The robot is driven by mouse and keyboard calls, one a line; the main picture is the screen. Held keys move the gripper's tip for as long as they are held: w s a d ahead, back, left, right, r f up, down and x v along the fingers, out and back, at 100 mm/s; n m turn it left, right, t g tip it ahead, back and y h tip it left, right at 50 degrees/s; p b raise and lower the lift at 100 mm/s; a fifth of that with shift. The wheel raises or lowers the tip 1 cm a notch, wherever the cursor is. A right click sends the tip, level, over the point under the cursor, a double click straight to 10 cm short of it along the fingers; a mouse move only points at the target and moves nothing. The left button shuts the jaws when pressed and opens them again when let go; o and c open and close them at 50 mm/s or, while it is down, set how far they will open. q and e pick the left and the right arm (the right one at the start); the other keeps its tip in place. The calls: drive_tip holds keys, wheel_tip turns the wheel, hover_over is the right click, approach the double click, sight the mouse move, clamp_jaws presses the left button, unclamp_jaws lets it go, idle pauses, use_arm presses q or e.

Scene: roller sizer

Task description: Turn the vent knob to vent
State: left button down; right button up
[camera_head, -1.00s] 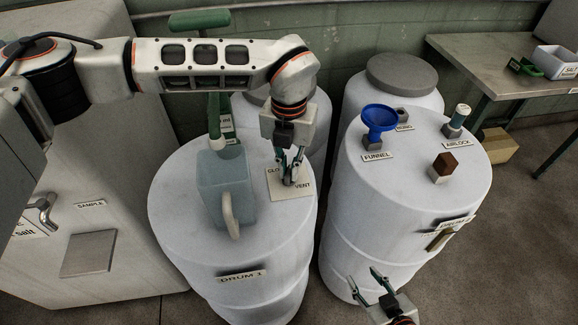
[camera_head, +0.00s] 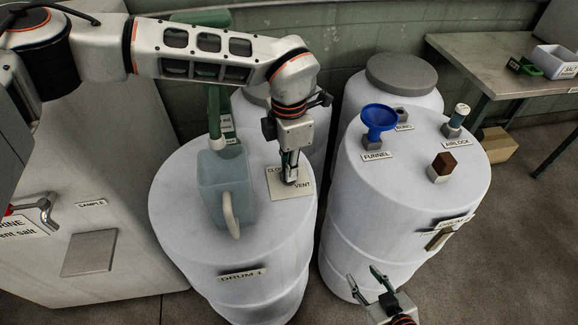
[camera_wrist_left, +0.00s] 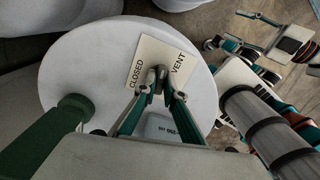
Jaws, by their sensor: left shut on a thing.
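The vent knob (camera_wrist_left: 158,73) is a small dark grey piece on a cream plate (camera_head: 279,191) on top of drum 1 (camera_head: 178,210). In the left wrist view the plate (camera_wrist_left: 152,50) reads CLOSED on the left and VENT on the right. The knob stands between the two words; its exact pointing is hard to tell. My left gripper (camera_head: 290,179) points down at the plate and is shut on the knob, with a fingertip on each side in the wrist view (camera_wrist_left: 159,90). My right gripper (camera_head: 364,285) is open and empty, low in front of the right drum.
A translucent blue-grey jug (camera_head: 225,185) stands on drum 1, close left of the plate. The right drum (camera_head: 400,200) carries a blue funnel (camera_head: 378,120), an airlock (camera_head: 456,120) and a brown-topped block (camera_head: 442,166). A metal table (camera_head: 480,60) stands at the back right.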

use_arm(q)
drive_tip(key=shift+m, duration=1)
drive_tip(key=c, duration=2.1)
unclamp_jaws()
drive_tip(key=shift+c, duration=0.2)
drive_tip(key=shift+r, duration=0.15)
wheel_tip(320, 180, up, 12)
drive_tip(key=shift+s, duration=0.1)
